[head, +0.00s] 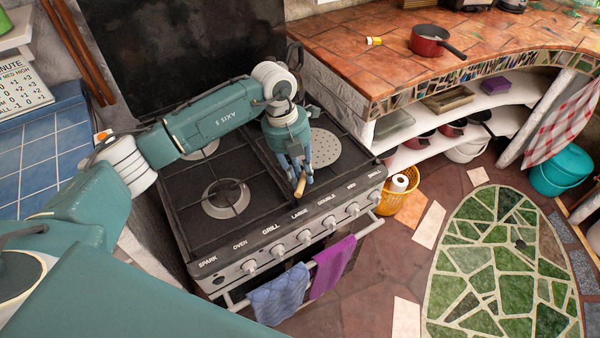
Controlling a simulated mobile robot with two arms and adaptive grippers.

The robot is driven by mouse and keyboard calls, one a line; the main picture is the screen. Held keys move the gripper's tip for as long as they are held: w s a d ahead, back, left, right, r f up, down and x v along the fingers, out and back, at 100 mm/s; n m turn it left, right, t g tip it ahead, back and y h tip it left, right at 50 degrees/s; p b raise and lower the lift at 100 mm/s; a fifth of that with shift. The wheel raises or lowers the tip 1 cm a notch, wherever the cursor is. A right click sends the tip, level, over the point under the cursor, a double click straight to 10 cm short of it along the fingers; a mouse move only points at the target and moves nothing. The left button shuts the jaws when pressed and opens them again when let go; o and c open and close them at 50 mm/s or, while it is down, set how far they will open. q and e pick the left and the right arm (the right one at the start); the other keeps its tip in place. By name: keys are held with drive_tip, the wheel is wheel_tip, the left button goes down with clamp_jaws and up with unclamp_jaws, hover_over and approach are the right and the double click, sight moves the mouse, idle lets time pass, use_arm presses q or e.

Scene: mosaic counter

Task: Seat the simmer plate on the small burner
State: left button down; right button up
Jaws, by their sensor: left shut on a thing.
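The simmer plate (325,150) is a pale round disc with many small holes. It is over the right side of the black stove top, and I cannot tell whether it touches the grate. My left gripper (299,178) points down at the front right of the hob, shut on the plate's light wooden handle (300,188). The gripper and wrist hide part of the plate and the link to its handle. A burner (225,198) shows bare at the front left, and another (202,149) is partly behind my arm. The small burner cannot be singled out. My right gripper is out of view.
The stove (270,262) has a front row of knobs and a rail with blue (280,297) and purple (332,266) towels. A tiled counter (345,50) at the right holds a red saucepan (428,41). A dark panel (190,45) rises behind the hob.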

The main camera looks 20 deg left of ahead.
use_arm(q)
drive_tip(key=shift+f, duration=0.15)
drive_tip(key=c, duration=1.4)
unclamp_jaws()
drive_tip(key=shift+c, duration=0.2)
drive_tip(key=shift+a+r, duration=0.1)
drive_tip(key=shift+r, duration=0.2)
wheel_tip(320, 180, up, 11)
drive_tip(key=a, duration=0.2)
drive_tip(key=shift+s+r, duration=0.15)
drive_tip(key=shift+s+a, duration=0.1)
